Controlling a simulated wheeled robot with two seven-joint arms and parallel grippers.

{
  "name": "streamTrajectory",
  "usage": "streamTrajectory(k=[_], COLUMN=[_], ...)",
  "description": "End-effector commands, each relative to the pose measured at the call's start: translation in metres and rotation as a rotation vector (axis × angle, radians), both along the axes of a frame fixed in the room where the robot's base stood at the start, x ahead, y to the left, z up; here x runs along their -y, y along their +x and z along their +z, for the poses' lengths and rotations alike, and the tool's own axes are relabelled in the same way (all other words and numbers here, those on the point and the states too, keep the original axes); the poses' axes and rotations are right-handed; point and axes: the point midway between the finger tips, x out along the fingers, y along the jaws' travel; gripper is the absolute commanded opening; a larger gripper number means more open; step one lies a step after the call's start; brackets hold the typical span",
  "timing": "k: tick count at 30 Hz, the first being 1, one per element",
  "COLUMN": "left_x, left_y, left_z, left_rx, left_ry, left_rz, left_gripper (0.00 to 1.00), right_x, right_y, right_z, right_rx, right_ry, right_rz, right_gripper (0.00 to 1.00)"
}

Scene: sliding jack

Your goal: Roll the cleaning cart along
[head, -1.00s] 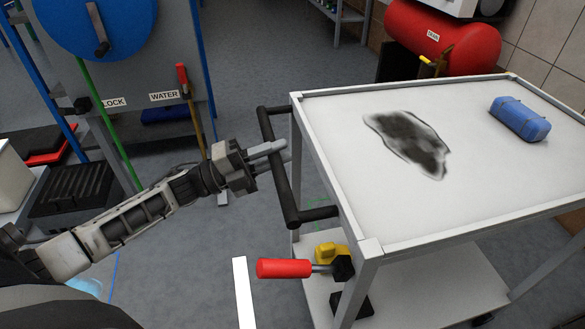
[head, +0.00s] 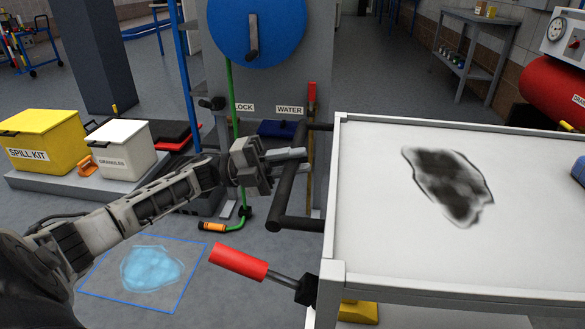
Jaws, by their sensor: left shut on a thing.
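The cleaning cart (head: 365,225) fills the right side, with a pale flat top bearing a dark smeared stain (head: 448,185). Its black push handle (head: 287,192) sticks out from the left end. My left gripper (head: 288,156) is shut on the upright bar of this handle, its grey fingers lying across it. A lever with a red grip (head: 239,263) juts out low at the cart's near left corner. A blue object (head: 579,170) on the top is cut by the right edge. My right gripper is out of view.
A blue puddle (head: 152,268) lies inside a blue floor outline at lower left. A yellow spill kit box (head: 40,142) and a white granules box (head: 122,150) stand on a low platform. A panel with a blue wheel (head: 290,30) stands behind the handle.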

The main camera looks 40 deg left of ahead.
Motion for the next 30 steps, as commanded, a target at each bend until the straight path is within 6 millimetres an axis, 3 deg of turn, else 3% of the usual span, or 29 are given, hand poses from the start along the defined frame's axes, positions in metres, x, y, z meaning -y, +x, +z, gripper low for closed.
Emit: streamTrajectory(k=[14,15,17,26,30], left_x=[-0.004,-0.004,-0.004,-0.004,-0.014], left_y=[0.001,0.001,0.001,0.000,-0.005], left_z=[0.002,0.002,0.002,0.000,-0.004], left_rx=[0.002,0.002,0.002,0.000,-0.002], left_ry=[0.000,0.000,0.000,0.000,0.001], left_rz=[0.001,0.001,0.001,-0.002,-0.001], left_gripper=[0.00,0.29,0.42,0.42,0.42], right_x=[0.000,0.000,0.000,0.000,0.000], right_y=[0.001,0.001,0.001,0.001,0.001], right_z=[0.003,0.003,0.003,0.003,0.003], right_rx=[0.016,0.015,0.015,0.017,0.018], right_ry=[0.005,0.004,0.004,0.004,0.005], right_rz=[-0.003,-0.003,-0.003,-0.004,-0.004], right_gripper=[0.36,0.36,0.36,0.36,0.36])
